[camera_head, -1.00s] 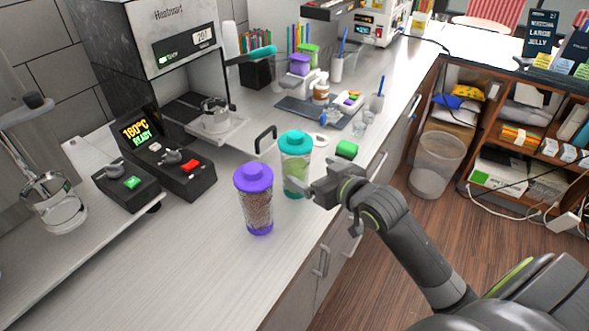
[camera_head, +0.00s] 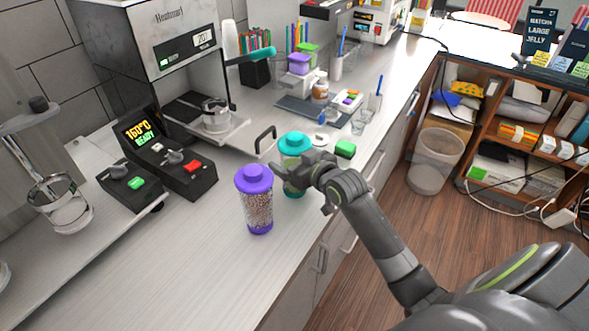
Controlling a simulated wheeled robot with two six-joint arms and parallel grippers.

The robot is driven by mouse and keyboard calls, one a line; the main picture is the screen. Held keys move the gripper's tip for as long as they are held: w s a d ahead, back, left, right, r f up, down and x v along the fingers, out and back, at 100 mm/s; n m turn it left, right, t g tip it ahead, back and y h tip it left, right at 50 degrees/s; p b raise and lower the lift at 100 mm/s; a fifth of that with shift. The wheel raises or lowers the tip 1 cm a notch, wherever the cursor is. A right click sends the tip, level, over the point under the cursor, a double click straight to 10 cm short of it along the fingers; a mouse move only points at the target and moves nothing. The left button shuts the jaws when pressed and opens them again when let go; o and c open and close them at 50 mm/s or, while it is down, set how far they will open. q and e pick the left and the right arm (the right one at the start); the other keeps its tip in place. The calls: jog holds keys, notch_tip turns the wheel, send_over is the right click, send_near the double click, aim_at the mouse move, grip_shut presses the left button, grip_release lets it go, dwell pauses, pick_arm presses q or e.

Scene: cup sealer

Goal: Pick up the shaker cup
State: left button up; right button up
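A shaker cup with a teal lid (camera_head: 295,143) stands upright on the counter, its clear body partly hidden behind my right gripper. A second shaker cup with a purple lid (camera_head: 257,205) and brown grainy contents stands upright to its left and nearer. My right gripper (camera_head: 290,177) is at the teal-lidded cup's body, and a finger reaches across its near side toward the gap between the two cups. The overlap hides whether the fingers touch the cup or have closed on it. My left gripper is not in view.
The cup sealer (camera_head: 160,50) and control boxes (camera_head: 165,155) stand on the left. A black handle (camera_head: 265,138) and a green block (camera_head: 345,148) are near the teal-lidded cup. The counter in front of the purple-lidded cup is clear. A waste bin (camera_head: 436,160) stands on the floor.

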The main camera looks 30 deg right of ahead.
jog(key=c, duration=1.4)
jog(key=shift+o, duration=0.2)
jog(key=shift+r, duration=0.1)
jog(key=shift+r, duration=0.1)
